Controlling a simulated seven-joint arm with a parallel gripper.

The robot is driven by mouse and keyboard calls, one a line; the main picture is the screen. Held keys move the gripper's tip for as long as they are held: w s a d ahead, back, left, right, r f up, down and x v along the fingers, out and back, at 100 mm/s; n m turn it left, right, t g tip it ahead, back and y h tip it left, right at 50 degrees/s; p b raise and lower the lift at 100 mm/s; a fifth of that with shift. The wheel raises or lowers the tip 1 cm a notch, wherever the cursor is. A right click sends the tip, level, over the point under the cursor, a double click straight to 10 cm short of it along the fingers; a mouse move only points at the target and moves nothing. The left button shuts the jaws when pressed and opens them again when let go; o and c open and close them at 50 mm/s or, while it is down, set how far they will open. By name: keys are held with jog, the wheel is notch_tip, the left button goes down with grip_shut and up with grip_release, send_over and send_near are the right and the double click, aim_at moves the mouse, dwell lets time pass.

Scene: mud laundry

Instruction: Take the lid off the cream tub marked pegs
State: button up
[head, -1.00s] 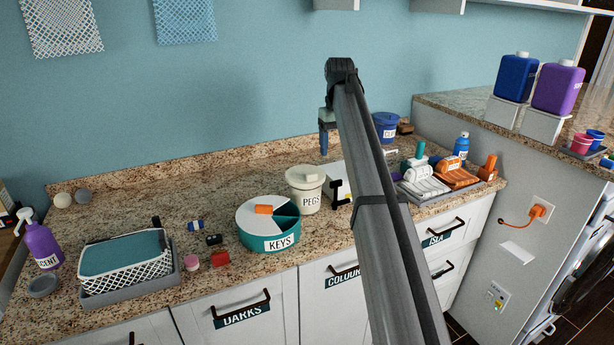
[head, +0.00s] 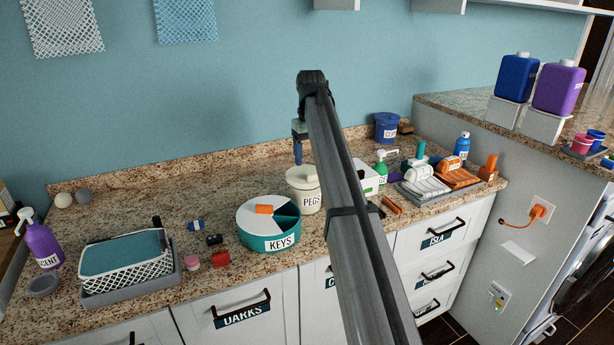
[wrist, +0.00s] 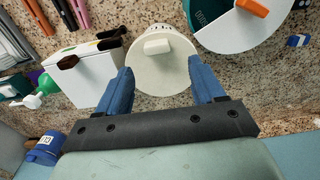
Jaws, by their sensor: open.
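My gripper (head: 298,155) is above the tub in the head view, pointing down. In the wrist view my gripper (wrist: 163,84) is open, its two blue fingers apart near the lid's lower edge, with nothing between the tips but part of the lid's view. The tub's right side is partly hidden by my arm in the head view.
A white box (head: 368,178) stands close on the right, partly behind my arm. A blue tub (head: 387,127) stands at the back. The counter's back left is mostly clear.

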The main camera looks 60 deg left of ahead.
aim_at(311, 170)
jog(key=shift+w+f, duration=0.15)
jog(key=shift+f, duration=2.55)
jog(key=shift+c, duration=0.4)
jog(key=c, duration=1)
